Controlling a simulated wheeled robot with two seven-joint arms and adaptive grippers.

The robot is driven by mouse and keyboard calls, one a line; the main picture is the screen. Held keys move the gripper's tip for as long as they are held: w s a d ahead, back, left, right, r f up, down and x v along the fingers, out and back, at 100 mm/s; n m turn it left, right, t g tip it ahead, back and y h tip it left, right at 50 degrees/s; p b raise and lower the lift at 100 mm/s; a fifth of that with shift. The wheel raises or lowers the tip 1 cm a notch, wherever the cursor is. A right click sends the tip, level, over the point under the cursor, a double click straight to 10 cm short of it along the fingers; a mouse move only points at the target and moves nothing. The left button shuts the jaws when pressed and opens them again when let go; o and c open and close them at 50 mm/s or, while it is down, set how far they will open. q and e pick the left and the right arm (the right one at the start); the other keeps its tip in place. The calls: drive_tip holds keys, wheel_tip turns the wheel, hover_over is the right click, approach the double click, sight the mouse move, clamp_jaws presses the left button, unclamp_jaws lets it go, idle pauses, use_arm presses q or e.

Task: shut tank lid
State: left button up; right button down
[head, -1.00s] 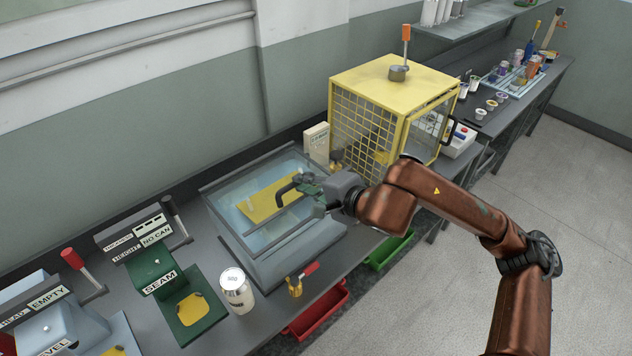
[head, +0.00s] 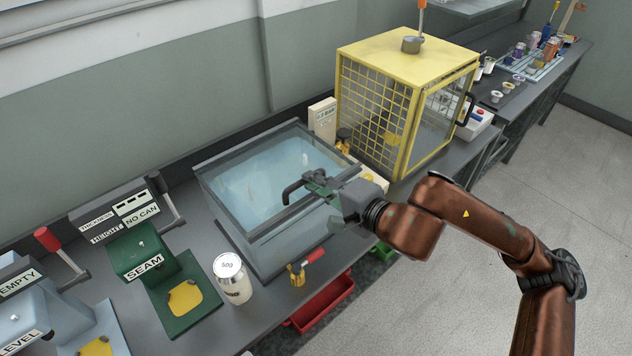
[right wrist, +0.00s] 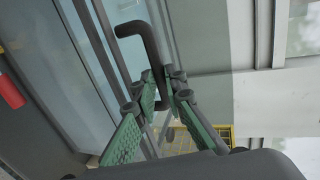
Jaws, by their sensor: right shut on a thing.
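The tank (head: 265,250) is a grey box with pale blue water, standing on the bench. Its glass lid (head: 240,165) with a grey frame lies over the top, flat or nearly flat; I cannot tell whether a small gap is left at the front edge. A black bent handle (head: 290,190) stands on the lid's front bar. My right gripper (head: 318,184) is shut on this handle, coming from the right. In the right wrist view the green-padded fingers (right wrist: 163,88) close around one end of the handle (right wrist: 148,45). My left gripper is not in view.
A yellow mesh cage (head: 400,60) stands right behind the tank, with a pale box (head: 323,120) between. A white can (head: 232,278), a red-handled tool (head: 300,270) and the green seam machine (head: 150,265) are left and in front. A red bin (head: 325,303) hangs below the bench edge.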

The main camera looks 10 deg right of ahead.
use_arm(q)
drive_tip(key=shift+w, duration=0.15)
use_arm(e)
drive_tip(key=shift+s+f, duration=0.15)
drive_tip(key=shift+f, duration=0.55)
drive_tip(key=c, duration=2)
unclamp_jaws()
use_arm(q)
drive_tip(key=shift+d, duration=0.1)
use_arm(e)
drive_tip(key=shift+o, duration=0.2)
drive_tip(key=shift+r, duration=0.1)
drive_tip(key=shift+r, duration=0.15)
drive_tip(key=v, duration=1.2)
